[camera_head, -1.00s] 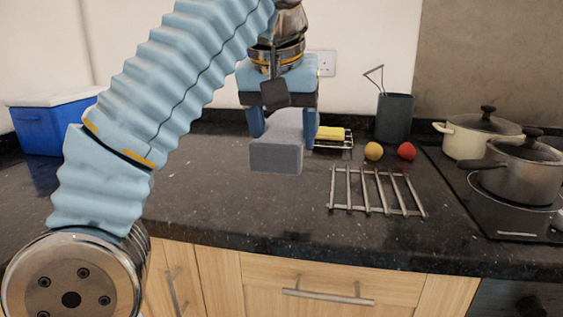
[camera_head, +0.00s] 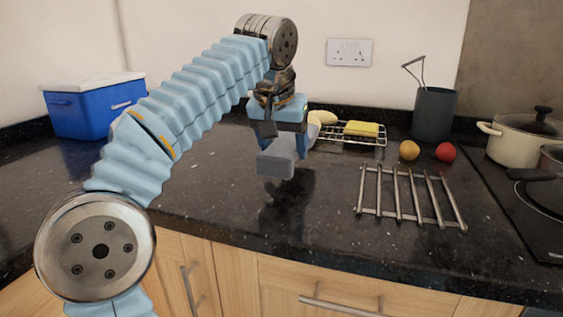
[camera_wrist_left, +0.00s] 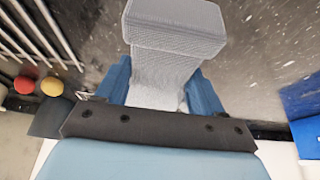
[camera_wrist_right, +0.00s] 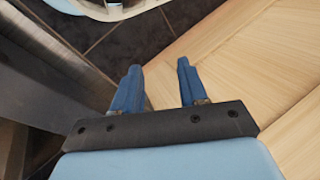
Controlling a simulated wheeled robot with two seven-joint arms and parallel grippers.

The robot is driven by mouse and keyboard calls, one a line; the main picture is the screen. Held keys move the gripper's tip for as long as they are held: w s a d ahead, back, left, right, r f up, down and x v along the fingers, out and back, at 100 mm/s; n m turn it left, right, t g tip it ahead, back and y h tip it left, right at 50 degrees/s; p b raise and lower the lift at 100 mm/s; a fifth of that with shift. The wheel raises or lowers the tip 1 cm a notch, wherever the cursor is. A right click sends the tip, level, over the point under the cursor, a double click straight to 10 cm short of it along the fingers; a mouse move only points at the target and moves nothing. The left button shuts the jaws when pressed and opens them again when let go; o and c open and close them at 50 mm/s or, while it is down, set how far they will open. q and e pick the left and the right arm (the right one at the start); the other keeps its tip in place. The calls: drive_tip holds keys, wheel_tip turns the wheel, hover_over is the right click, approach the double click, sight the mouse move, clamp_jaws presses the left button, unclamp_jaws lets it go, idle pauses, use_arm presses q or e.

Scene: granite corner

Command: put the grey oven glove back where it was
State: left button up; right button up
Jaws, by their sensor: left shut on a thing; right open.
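The grey oven glove (camera_head: 276,163) is held by my left gripper (camera_head: 280,140) above the dark worktop. In the left wrist view the glove (camera_wrist_left: 175,35) is a ribbed light-grey block with a narrower part between the two blue fingers of my left gripper (camera_wrist_left: 163,88). The fingers are shut on it. Its dark reflection shows on the worktop below, so it looks raised. My right gripper (camera_wrist_right: 158,90) is open and empty in the right wrist view, near pale wooden cupboard fronts. It does not show in the head view.
A blue box with a white lid (camera_head: 95,108) stands at the back left. A wire rack (camera_head: 350,138) with a yellow sponge (camera_head: 361,128), a metal trivet (camera_head: 410,212), yellow and red balls (camera_head: 409,150), a dark pot (camera_head: 434,113) and pans (camera_head: 525,140) are to the right.

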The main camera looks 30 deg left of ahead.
use_arm(q)
drive_tip(key=f, duration=0.1)
drive_tip(key=a+f, duration=0.1)
drive_tip(key=f, duration=0.1)
drive_tip(key=shift+w+f, duration=0.1)
drive_tip(key=shift+w, duration=0.1)
drive_tip(key=shift+d+f, duration=0.1)
drive_tip(key=shift+f, duration=0.4)
drive_tip(key=shift+f, duration=0.1)
drive_tip(key=o, duration=1.2)
drive_tip(key=shift+c, duration=0.2)
drive_tip(key=v, duration=1.2)
